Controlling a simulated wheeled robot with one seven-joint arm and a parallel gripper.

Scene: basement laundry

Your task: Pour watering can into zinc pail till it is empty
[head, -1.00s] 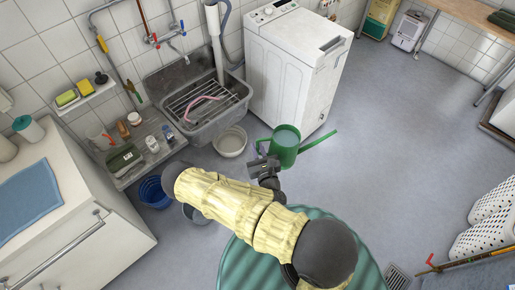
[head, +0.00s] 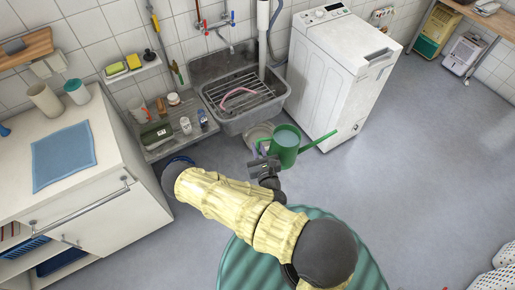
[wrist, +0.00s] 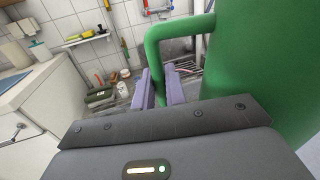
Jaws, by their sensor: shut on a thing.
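The green watering can (head: 285,146) is held up in front of me, roughly upright, with its spout pointing right. Its opening shows a pale, greyish-green inside; I cannot tell how full it is. My gripper (head: 263,158) is shut on its handle. In the wrist view the lilac fingers of my gripper (wrist: 159,88) close around the green handle, with the body of the watering can (wrist: 262,65) at the right. The zinc pail does not show now; the floor behind my yellow-sleeved arm is hidden.
A grey sink (head: 240,116), a white washing machine (head: 335,80) and a white cabinet (head: 80,190) line the wall.

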